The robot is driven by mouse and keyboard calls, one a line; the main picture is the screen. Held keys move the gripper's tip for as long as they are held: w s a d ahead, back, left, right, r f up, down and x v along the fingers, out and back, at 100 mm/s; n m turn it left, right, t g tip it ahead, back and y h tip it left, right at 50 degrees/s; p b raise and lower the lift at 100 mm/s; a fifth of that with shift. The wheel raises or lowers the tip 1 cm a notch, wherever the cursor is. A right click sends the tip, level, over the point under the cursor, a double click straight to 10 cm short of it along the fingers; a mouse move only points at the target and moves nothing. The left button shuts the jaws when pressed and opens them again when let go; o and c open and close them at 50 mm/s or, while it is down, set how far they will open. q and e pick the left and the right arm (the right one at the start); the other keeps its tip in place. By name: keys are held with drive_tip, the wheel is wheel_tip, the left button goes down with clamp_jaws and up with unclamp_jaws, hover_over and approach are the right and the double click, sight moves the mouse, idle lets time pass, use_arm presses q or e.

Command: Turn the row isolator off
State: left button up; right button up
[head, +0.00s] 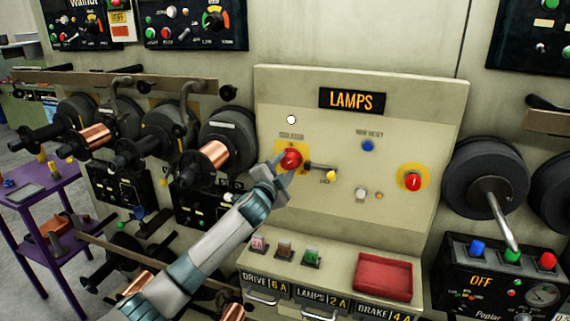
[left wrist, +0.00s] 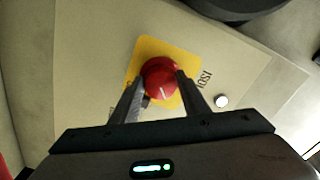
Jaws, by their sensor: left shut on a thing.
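The row isolator is a red round knob (head: 291,159) on a yellow plate, at the left of the cream panel (head: 330,222) with the LAMPS sign (head: 352,101). In the left wrist view the red knob (left wrist: 161,78) has a pale mark on its face. My left gripper (head: 278,170) is at the knob. In the left wrist view its two fingers (left wrist: 163,92) are on either side of the knob, shut on it. The fingers hide part of the knob's sides and the yellow plate (left wrist: 150,47). My right gripper is not in view.
A small lever with a yellow tip (head: 331,175) sits just right of the knob. A blue button (head: 368,146) and another red knob on yellow (head: 413,182) are further right. A red tray (head: 383,277) and several coloured switches are below. Wire spools flank the panel.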

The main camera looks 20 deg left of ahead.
use_arm(q)
drive_tip(key=m+p, duration=0.1)
drive_tip(key=m, duration=0.3)
drive_tip(key=shift+r+m+p, duration=0.2)
drive_tip(key=shift+m+p, duration=0.1)
drive_tip(key=shift+p, duration=0.05)
drive_tip(key=m+p, duration=0.1)
drive_tip(key=m, duration=0.2)
drive_tip(key=shift+m, duration=0.4)
drive_tip(key=o, duration=1.1)
drive_tip(key=shift+c, duration=0.2)
drive_tip(key=s+b, duration=0.5)
drive_tip(key=s, duration=1.2)
drive_tip(key=shift+s+a, duration=0.2)
drive_tip(key=shift+a, duration=0.1)
